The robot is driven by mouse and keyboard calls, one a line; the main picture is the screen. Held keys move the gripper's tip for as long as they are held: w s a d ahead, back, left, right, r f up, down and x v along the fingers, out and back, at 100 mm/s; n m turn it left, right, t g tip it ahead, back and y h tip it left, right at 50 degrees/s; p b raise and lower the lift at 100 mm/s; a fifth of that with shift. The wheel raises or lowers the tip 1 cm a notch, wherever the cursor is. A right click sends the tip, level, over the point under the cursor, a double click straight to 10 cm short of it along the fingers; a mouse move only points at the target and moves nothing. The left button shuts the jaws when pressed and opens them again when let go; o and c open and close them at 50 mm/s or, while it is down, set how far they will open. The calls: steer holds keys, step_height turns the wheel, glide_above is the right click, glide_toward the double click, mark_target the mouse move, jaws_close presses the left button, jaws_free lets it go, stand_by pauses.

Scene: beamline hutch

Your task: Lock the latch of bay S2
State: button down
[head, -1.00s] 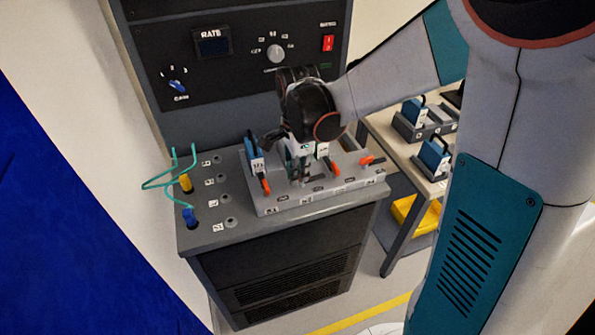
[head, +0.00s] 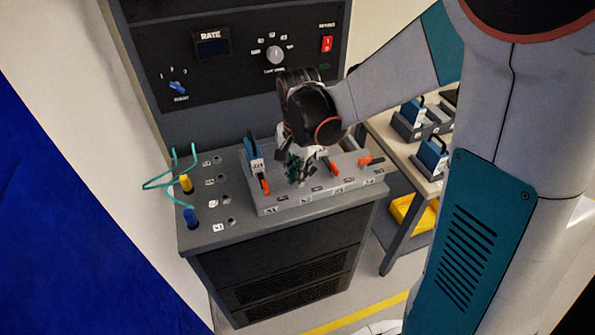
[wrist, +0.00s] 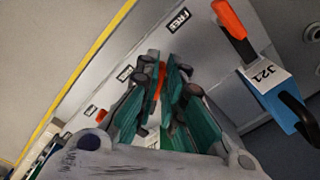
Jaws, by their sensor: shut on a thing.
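The bay block (head: 330,200) is a grey plate on the bench with a row of bays and orange latch handles. My gripper (head: 297,178) is over its second bay from the left. In the wrist view my gripper (wrist: 162,100) has its teal-padded fingers closed around an orange latch handle (wrist: 158,82), taken as the S2 latch by its place in the row. Most of this handle is hidden by the fingers. The left bay's orange latch (head: 265,186) stands beside a blue module (head: 254,155), labelled J21 in the wrist view.
Other orange latches (head: 334,168) and (head: 367,161) lie to the right. Yellow and blue plugs (head: 190,216) with a teal cable stand at the bench's left. A panel with knobs and a red switch (head: 327,43) rises behind. A side table (head: 400,150) holds more blue modules.

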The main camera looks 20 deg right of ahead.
mark_target(302, 189)
steer(key=n, duration=0.5)
steer(key=shift+s+d+n+p, duration=0.15)
steer(key=shift+d+n+p, duration=0.05)
steer(key=shift+n+p, duration=0.1)
steer(key=n, duration=0.5)
steer(key=shift+s+d, duration=0.1)
steer(key=shift+d, duration=0.15)
steer(key=shift+n, duration=0.4)
steer(key=c, duration=1.7)
jaws_free()
step_height(302, 189, up, 12)
steer(key=shift+s+r, duration=0.1)
steer(key=shift+s, duration=0.1)
